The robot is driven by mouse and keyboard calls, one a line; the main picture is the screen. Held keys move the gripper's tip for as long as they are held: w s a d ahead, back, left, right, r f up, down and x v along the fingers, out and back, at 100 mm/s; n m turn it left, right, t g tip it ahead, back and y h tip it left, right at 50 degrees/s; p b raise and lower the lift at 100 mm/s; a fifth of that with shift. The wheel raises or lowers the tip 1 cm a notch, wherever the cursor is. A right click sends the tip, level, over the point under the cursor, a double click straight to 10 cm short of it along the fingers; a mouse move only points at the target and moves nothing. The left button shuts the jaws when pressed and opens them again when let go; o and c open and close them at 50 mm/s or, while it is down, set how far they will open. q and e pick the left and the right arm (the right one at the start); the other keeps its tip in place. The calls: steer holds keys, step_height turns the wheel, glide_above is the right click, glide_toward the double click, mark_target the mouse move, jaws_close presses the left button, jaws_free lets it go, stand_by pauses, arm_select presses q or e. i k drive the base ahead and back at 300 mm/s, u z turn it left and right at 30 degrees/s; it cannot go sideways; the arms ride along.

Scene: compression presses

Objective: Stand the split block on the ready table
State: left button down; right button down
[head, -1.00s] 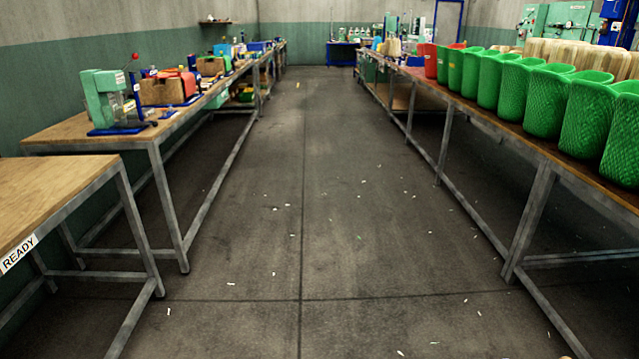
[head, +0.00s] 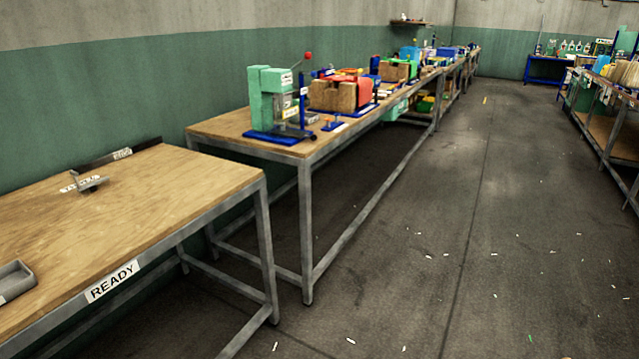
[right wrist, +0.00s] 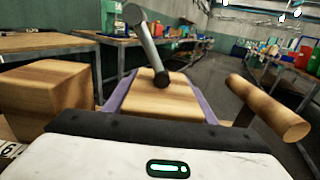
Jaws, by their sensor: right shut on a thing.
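The ready table (head: 150,215) has a light wooden top, grey metal legs and a READY label (head: 112,282) on its front edge. It stands at the left of the head view. In the right wrist view, my right gripper (right wrist: 160,95) is shut on a pale wooden block (right wrist: 150,102), which sits between two purplish strips. A grey rod with a dark end (right wrist: 148,45) overlaps the block's far part. I cannot see a split in the block from here. Neither of my grippers shows in the head view.
A dark angled fixture (head: 85,183) and a grey tray (head: 12,280) are on the ready table; its middle and front are bare. A longer bench with a green press (head: 272,105) stands beyond. The wrist view shows a wooden cube (right wrist: 45,95) and a wooden cylinder (right wrist: 268,108).

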mark_target(55, 229)
steer(key=u, duration=0.9)
steer(key=i, duration=0.8)
steer(key=u, duration=0.85)
